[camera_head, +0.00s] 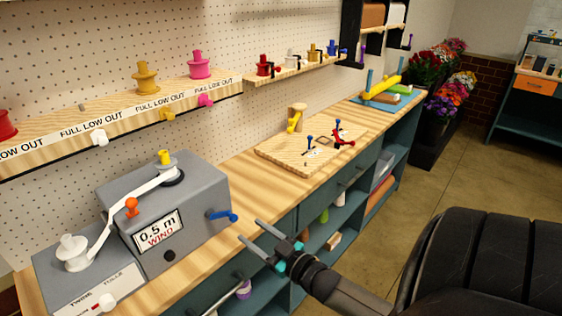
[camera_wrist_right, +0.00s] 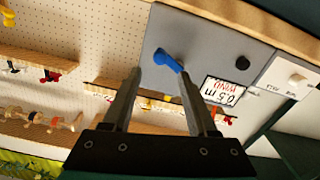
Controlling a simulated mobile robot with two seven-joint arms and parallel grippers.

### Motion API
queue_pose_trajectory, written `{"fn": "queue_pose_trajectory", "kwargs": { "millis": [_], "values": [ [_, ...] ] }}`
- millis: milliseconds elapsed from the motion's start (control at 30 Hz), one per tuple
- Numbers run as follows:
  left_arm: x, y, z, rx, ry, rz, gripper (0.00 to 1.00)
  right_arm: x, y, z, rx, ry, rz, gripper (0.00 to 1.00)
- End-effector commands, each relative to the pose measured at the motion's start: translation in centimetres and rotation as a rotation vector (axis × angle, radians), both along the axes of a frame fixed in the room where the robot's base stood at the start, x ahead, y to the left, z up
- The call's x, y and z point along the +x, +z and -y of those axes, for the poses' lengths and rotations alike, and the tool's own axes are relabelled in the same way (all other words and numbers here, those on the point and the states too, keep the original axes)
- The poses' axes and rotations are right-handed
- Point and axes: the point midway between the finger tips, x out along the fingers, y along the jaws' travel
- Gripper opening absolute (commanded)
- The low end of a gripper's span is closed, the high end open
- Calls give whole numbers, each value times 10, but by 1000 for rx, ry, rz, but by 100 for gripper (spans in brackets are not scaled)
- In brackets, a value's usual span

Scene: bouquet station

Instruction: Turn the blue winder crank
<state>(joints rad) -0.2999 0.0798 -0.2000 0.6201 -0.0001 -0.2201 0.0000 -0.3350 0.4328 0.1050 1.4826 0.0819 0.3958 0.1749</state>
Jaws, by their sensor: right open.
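The grey winder box (camera_head: 196,195) stands on the wooden counter and reads "0,5 m WIND". Its blue crank (camera_head: 222,216) sticks out from the side facing my right gripper. My right gripper (camera_head: 250,233) is open and empty, just right of and slightly below the crank, apart from it. In the right wrist view the blue crank (camera_wrist_right: 168,60) lies ahead, between and beyond the open fingers (camera_wrist_right: 158,78). My left gripper is not in view.
A wooden board (camera_head: 290,160) with small pegs and a red piece lies farther along the counter (camera_head: 238,180). Shelves with coloured spools (camera_head: 147,78) hang on the pegboard above. Open teal shelving (camera_head: 345,215) is below the counter. A black padded seat-like shape fills the lower right.

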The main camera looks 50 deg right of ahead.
Motion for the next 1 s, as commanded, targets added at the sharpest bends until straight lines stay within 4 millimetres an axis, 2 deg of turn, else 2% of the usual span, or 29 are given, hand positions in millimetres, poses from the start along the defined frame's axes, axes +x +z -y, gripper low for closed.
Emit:
{"fn": "queue_pose_trajectory", "kwargs": {
  "millis": [100,300,500,700,1000],
  "values": [
    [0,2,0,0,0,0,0,-23,-1,0,1,-1,-4,58],
    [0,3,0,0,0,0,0,-57,-1,0,1,-1,-4,58],
    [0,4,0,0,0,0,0,-80,-1,1,1,-2,-3,58],
    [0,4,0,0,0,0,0,-88,0,1,0,-1,0,58],
    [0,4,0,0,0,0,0,-88,0,1,0,-1,0,58]
  ]
}}
